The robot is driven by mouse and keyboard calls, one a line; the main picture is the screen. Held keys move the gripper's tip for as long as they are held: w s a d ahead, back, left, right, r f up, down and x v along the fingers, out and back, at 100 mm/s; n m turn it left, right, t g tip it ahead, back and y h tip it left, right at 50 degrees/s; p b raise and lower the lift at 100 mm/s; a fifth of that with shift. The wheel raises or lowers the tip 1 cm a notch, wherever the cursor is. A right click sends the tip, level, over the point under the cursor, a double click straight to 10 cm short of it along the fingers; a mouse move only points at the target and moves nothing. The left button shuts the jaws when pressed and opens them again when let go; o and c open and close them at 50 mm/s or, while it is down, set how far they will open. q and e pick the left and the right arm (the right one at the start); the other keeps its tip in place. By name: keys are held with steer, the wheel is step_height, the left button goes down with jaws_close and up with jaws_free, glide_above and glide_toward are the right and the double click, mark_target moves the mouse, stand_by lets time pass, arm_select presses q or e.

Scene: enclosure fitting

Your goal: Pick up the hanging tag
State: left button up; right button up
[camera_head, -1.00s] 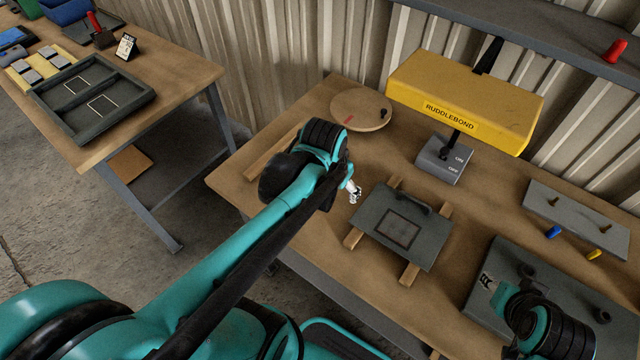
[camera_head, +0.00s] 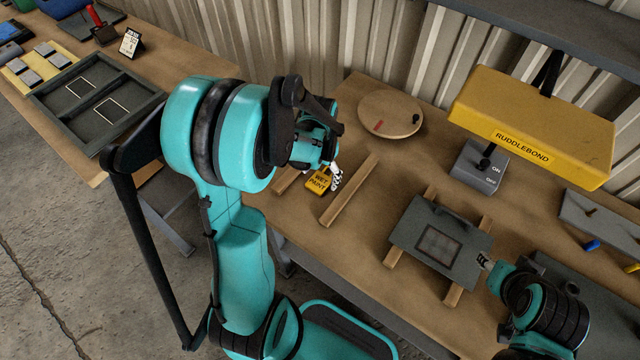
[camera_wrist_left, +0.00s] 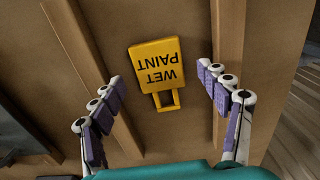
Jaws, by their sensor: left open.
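The hanging tag is a yellow WET PAINT tag (camera_head: 317,183) with a loop handle, lying on the wooden bench at its front left. It lies between two wooden strips (camera_head: 349,191). In the left wrist view the whole tag (camera_wrist_left: 153,62) shows, lettering upside down, its handle towards me. My left gripper (camera_head: 332,178) is open above it; in the wrist view its purple-padded fingers (camera_wrist_left: 163,80) spread on either side of the tag, empty. My left arm partly hides the bench there. My right gripper (camera_head: 485,262) is beside the grey panel's right edge; its jaw state is unclear.
A grey panel (camera_head: 410,235) rests on two wooden strips right of the tag. A round wooden board (camera_head: 390,108), a grey ON/OFF switch box (camera_head: 470,172) and a yellow RUDDLEBOND box (camera_head: 530,115) are farther back. Bare bench lies between the tag's strips and the panel.

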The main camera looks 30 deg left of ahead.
mark_target(320, 181)
arm_select(q)
steer(key=shift+f, duration=0.8)
steer(key=shift+r, duration=0.1)
steer(key=c, duration=1.1)
steer(key=shift+c, duration=0.2)
step_height(320, 181, up, 4)
steer(key=shift+r+p, duration=0.25)
steer(key=shift+p, duration=0.7)
steer(key=w+d+r+p, duration=0.1)
steer(key=w+d+r, duration=0.1)
steer(key=d, duration=0.3)
steer(key=w+d+r+p, duration=0.1)
steer(key=w+d+r, duration=0.2)
steer(key=d+r, duration=0.1)
steer(key=shift+d+r, duration=0.25)
steer(key=shift+d, duration=0.6)
